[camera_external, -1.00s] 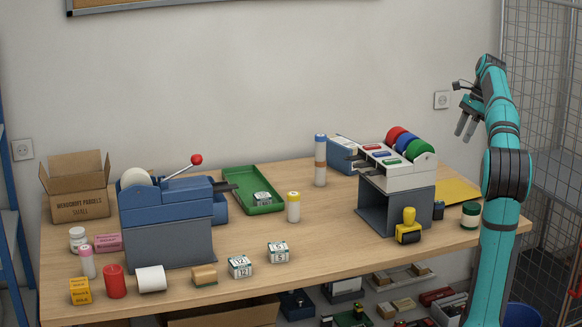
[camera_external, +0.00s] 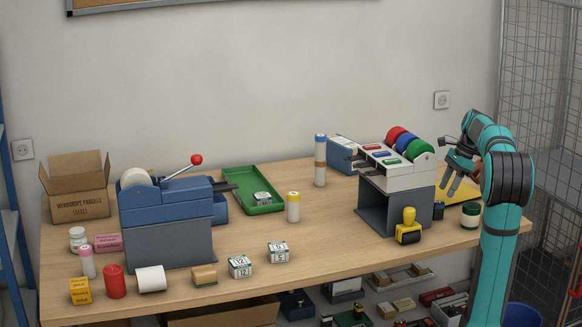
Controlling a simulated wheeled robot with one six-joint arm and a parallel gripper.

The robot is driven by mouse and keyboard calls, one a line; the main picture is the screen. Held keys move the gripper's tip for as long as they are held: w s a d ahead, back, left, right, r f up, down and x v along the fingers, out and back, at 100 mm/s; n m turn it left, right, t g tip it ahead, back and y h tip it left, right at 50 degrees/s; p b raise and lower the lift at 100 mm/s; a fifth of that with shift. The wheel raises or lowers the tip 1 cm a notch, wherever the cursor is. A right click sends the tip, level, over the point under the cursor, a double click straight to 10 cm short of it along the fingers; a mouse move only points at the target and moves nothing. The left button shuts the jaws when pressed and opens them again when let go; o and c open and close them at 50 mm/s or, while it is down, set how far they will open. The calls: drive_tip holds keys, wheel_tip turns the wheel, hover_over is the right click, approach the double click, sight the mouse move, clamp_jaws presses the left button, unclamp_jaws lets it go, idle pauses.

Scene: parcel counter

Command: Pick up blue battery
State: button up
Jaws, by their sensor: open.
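A small dark blue upright object (camera_external: 438,210), which looks like the blue battery, stands on the table just right of the grey and white dispenser. It is small in the view, and its details cannot be made out. My gripper (camera_external: 450,190) is open and empty, pointing down above the right part of the table. In the picture it is just above and slightly right of the dark blue object, apart from it.
The dispenser (camera_external: 397,200) rises close on the left. The table's front middle is mostly clear (camera_external: 335,240).

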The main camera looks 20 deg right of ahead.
sight(441, 202)
drive_tip(key=shift+x, duration=1.4)
drive_tip(key=shift+s+x, duration=0.2)
drive_tip(key=shift+x, duration=1.1)
drive_tip(key=shift+s+x, duration=0.15)
drive_tip(key=shift+x, duration=1.15)
drive_tip(key=shift+a, duration=0.15)
clamp_jaws()
